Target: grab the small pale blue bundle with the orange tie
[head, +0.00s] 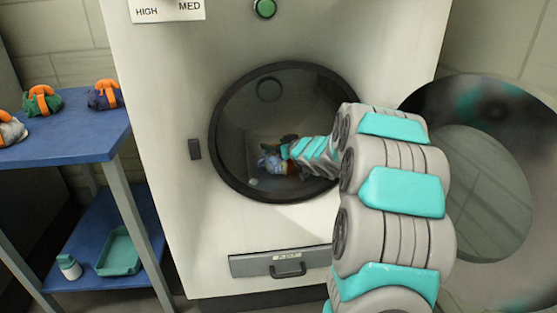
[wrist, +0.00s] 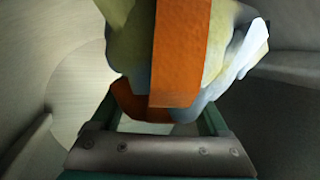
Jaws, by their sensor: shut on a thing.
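The small pale blue bundle (head: 271,161) is inside the machine's drum, at the end of my arm. In the wrist view the bundle (wrist: 225,70) fills the upper middle, with its orange tie (wrist: 178,60) running down the front. Parts of its cloth look pale yellow-green there. My gripper (wrist: 160,122) is shut on the bundle, which sits between its fingers. In the head view my gripper (head: 284,152) is small and partly dark inside the drum. The fingertips are hidden behind the bundle in the wrist view.
The machine's round opening (head: 222,172) surrounds my arm, and its round door (head: 480,180) stands open at the right. A blue table (head: 70,135) at the left holds several orange-tied bundles. A teal tray (head: 119,252) and a small white-and-teal bottle (head: 69,266) are on its lower shelf.

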